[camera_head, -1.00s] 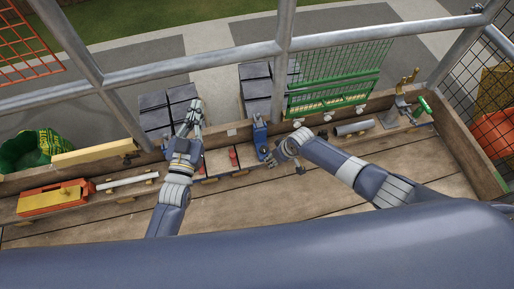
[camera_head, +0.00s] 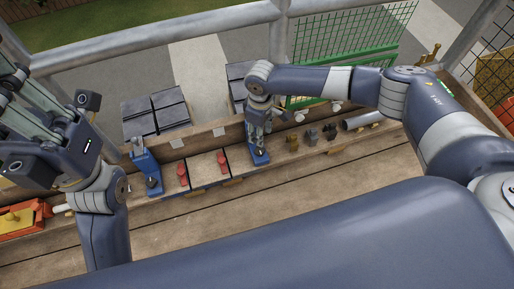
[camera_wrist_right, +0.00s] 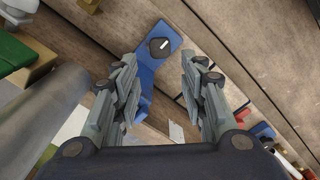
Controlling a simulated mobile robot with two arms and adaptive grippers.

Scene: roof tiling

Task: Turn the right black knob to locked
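The right black knob (camera_wrist_right: 159,45) sits on a blue bracket (camera_wrist_right: 148,72) and carries a short slanted white mark. In the head view that blue bracket (camera_head: 259,159) is partly hidden under my right gripper (camera_head: 258,145), which points down over it. In the right wrist view my right gripper (camera_wrist_right: 160,62) is open, its fingers on either side of the bracket, with the knob showing just past the tips and nothing held. A second blue bracket (camera_head: 146,164) with a left black knob (camera_head: 152,182) stands farther left. My left gripper (camera_head: 40,115) is raised at the left edge, its finger opening unclear.
Two red pieces (camera_head: 182,174) stand on pale tiles between the brackets. Small brown and grey blocks (camera_head: 311,137) and a grey tube (camera_head: 362,121) lie to the right. A green mesh rack (camera_head: 350,65) stands behind. The plank floor (camera_head: 250,210) in front is clear.

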